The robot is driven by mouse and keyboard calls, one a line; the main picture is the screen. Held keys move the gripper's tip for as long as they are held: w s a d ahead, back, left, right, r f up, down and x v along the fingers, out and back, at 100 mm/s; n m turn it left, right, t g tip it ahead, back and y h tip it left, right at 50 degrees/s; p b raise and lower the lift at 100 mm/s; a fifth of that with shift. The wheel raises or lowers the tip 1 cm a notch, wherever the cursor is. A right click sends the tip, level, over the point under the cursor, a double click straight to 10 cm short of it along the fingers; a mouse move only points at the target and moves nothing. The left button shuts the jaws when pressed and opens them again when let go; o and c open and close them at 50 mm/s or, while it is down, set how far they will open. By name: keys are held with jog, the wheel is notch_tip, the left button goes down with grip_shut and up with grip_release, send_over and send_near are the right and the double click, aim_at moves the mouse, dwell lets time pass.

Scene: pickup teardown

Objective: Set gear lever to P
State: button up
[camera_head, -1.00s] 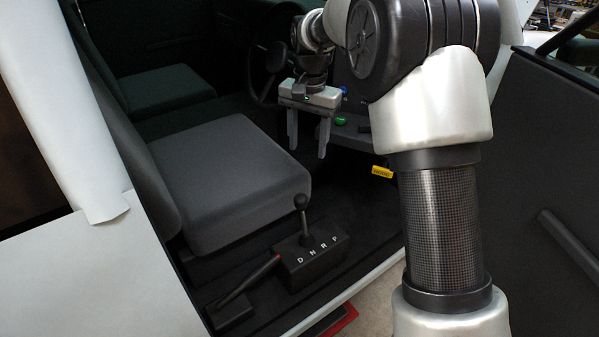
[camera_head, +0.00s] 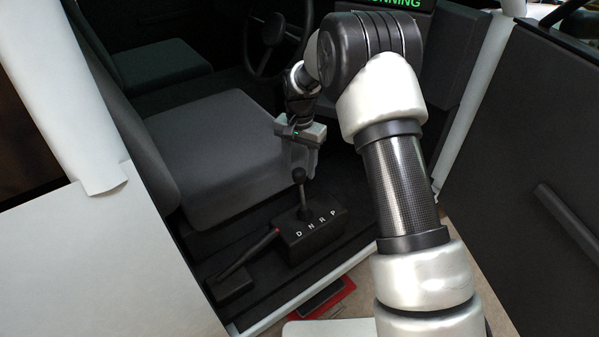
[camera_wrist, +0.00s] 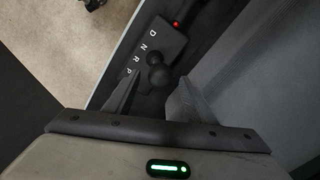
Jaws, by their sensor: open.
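The gear lever is a dark stick with a round black knob (camera_head: 299,175), standing on a black box (camera_head: 315,241) beside the front seat. White letters D, N, R and P run left to right along the box in the head view. The lever's exact slot is hard to tell. My gripper (camera_head: 300,166) is open, pointing down just above the knob. In the wrist view, my gripper (camera_wrist: 159,80) has its fingertips on either side of the knob (camera_wrist: 159,76), with gaps on both sides. Whether the fingers reach down around the knob is unclear.
A parking-brake-like lever with a red tip (camera_head: 276,232) lies left of the box. The grey seat (camera_head: 215,150) is close behind my gripper. The white door sill (camera_head: 350,268) runs in front. A dark open door panel (camera_head: 540,190) stands at right.

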aim_at(300, 169)
jog(key=shift+f, duration=1.55)
grip_shut()
